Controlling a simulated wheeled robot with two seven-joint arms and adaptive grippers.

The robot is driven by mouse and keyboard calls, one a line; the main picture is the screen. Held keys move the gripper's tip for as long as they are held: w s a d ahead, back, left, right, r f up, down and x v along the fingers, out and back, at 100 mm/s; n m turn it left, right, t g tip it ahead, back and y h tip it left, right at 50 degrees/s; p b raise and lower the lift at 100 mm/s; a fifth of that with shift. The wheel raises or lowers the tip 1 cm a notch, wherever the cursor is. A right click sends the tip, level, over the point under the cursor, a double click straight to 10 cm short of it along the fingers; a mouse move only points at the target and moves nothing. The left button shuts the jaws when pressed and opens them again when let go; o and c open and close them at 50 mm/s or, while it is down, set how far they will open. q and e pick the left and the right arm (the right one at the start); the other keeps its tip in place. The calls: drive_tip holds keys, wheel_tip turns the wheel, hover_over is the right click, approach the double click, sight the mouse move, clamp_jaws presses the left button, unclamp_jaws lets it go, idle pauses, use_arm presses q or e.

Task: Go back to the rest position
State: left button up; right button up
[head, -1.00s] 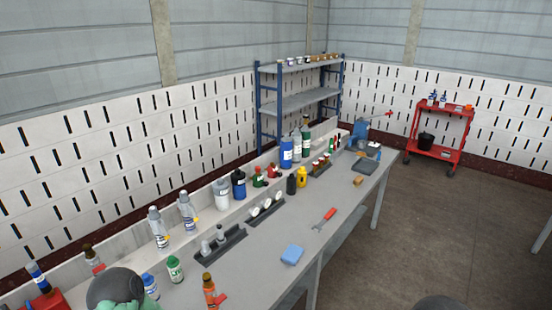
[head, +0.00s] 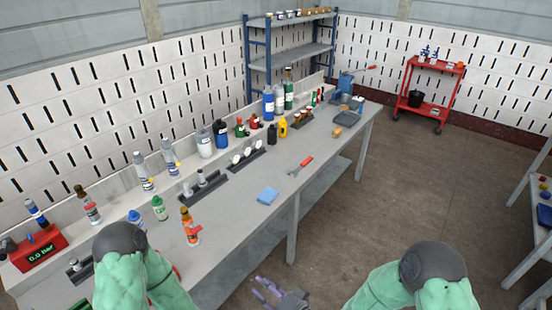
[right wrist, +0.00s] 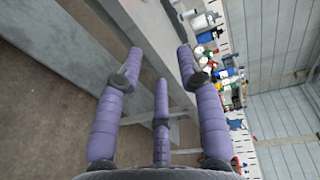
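My right gripper (head: 268,292) shows at the bottom middle of the head view, its purple fingers beside the front edge of the workbench (head: 232,243) and over the floor. In the right wrist view its fingers (right wrist: 160,65) are spread apart with nothing between them. My green right arm is at the lower right of the head view. My green left arm is at the lower left, in front of the bench; the left gripper does not show.
Bottles, a blue sponge (head: 268,195), a red-handled tool (head: 301,165) and a red gauge box (head: 38,250) stand or lie on the bench. A red cart (head: 432,103) is at the back right. Another table (head: 530,207) is at the right edge. The floor between is clear.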

drive_tip(key=s+d+f+n+g+h, duration=0.2)
drive_tip(key=d+f+g+h, duration=0.35)
drive_tip(key=f, duration=0.95)
drive_tip(key=s+d+f+n+g+h, duration=0.1)
drive_tip(key=s+d+f+g, duration=0.1)
drive_tip(key=s, duration=0.4)
drive_tip(key=s+d+f+n+g+h, duration=0.1)
drive_tip(key=s+d+f+n+g, duration=0.1)
drive_tip(key=s+d+f, duration=0.3)
drive_tip(key=shift+s+d+f+n+g+h, duration=0.25)
drive_tip(key=shift+s+d+n+g+h, duration=0.1)
drive_tip(key=shift+s+g, duration=0.5)
